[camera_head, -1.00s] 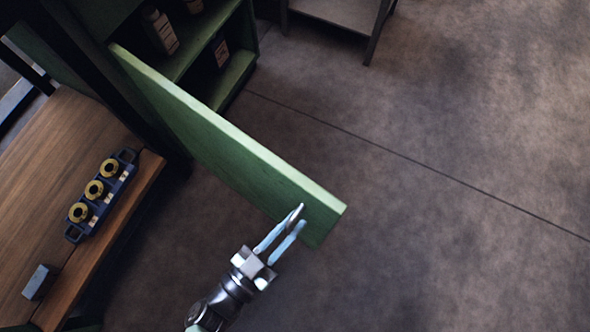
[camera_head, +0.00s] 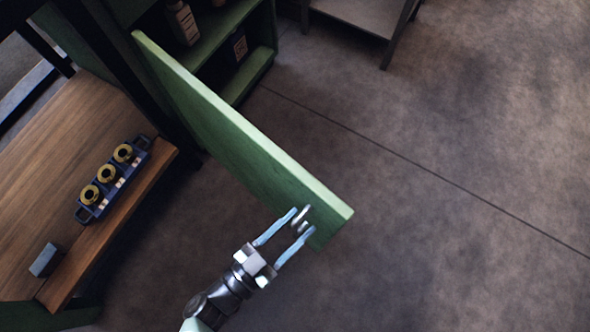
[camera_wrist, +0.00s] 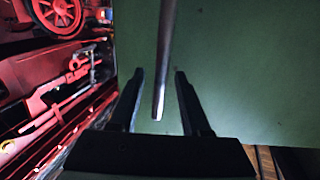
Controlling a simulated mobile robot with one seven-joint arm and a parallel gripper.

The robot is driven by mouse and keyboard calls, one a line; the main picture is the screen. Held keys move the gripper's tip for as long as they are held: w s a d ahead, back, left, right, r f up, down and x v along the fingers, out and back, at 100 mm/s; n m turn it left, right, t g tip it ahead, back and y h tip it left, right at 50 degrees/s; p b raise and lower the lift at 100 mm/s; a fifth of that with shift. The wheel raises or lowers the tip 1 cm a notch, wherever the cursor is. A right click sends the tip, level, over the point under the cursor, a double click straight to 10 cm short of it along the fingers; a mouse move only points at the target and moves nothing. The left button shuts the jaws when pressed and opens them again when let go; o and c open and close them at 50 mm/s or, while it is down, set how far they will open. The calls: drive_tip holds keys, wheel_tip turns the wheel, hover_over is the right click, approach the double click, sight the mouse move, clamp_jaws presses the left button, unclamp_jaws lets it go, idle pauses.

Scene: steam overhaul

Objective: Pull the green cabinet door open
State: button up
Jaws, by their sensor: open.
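The green cabinet door (camera_head: 235,142) stands swung out from the green cabinet (camera_head: 215,38), whose shelves show behind it. A metal bar handle (camera_head: 301,217) sits on the door's face near its free edge; it also shows in the wrist view (camera_wrist: 164,65). My gripper (camera_head: 301,219) is open, with its fingers on either side of the handle and apart from it. In the wrist view, the handle's end lies between the two fingers (camera_wrist: 159,75), nearer the left one, in front of the green door face (camera_wrist: 245,70).
A wooden bench (camera_head: 55,165) at the left holds a blue tray with gold round parts (camera_head: 107,175) and a small grey block (camera_head: 45,260). A low table (camera_head: 355,15) stands at the top. Open floor (camera_head: 450,150) lies to the right. Red machinery (camera_wrist: 55,80) fills the wrist view's left.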

drive_tip(key=v, duration=1.3)
drive_tip(key=shift+r+p, duration=0.1)
drive_tip(key=shift+p, duration=0.2)
